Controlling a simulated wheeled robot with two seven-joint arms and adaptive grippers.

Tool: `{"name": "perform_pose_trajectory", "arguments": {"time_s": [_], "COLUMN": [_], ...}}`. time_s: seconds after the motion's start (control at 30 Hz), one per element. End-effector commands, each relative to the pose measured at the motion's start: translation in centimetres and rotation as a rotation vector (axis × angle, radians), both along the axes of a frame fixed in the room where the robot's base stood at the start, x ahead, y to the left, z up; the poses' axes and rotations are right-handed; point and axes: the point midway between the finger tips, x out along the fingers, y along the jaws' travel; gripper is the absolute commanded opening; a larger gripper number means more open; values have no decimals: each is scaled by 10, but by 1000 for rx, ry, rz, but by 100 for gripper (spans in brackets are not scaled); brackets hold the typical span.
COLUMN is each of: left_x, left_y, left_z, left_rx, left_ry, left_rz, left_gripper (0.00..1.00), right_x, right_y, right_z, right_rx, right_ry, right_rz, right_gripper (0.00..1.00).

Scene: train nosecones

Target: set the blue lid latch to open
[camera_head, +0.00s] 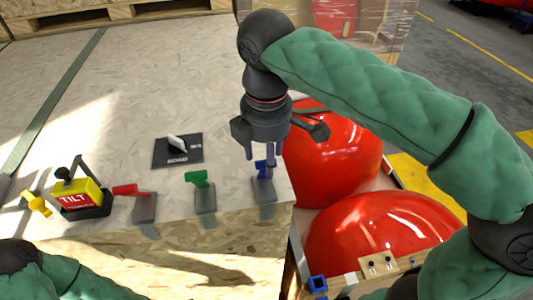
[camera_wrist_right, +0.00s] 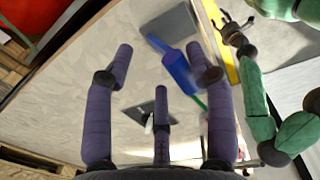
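The blue lid latch (camera_head: 261,168) is a small blue handle on a grey plate, at the right end of a row of latches on the pale board. My right gripper (camera_head: 262,150) points down over it, its purple fingers beside the handle. In the right wrist view the blue latch (camera_wrist_right: 178,70) lies between the spread fingertips of the right gripper (camera_wrist_right: 163,65). A gap shows around the handle, so the gripper is open; contact is not clear. My left gripper (camera_wrist_right: 236,27) shows small in the right wrist view, its fingers apart, away from the blue latch.
A green latch (camera_head: 197,178), a red latch (camera_head: 130,190) and a yellow handle (camera_head: 38,205) stand left of the blue one. A TILT box (camera_head: 80,198) and a black plate with a white lever (camera_head: 178,150) are nearby. Big red nosecones (camera_head: 335,160) fill the right side.

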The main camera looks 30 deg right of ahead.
Motion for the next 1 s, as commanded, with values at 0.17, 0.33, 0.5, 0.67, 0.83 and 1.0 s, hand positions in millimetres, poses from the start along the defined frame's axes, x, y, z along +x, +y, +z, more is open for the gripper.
{"name": "perform_pose_trajectory", "arguments": {"time_s": [0.17, 0.33, 0.5, 0.67, 0.83, 1.0], "left_x": [-1, 0, 0, 0, 0, 0], "left_y": [0, 0, 0, 0, 0, 0], "left_z": [0, 0, 0, 1, 1, 1], "left_rx": [0, 0, 0, 0, 0, 0], "left_ry": [1, 1, 1, 1, 1, 1], "left_rz": [0, 0, 0, 0, 0, 0], "left_gripper": [52, 52, 52, 52, 52, 52], "right_x": [0, 0, -1, -3, -6, -8], "right_y": [0, 0, 0, 1, 3, 3], "right_z": [2, 3, 16, 44, 80, 105], "right_rx": [3, 4, 5, 5, 4, 3], "right_ry": [-5, -5, -8, -9, -9, -8], "right_rz": [-2, -2, -2, -1, 0, -1], "right_gripper": [51, 51, 51, 51, 51, 51]}}
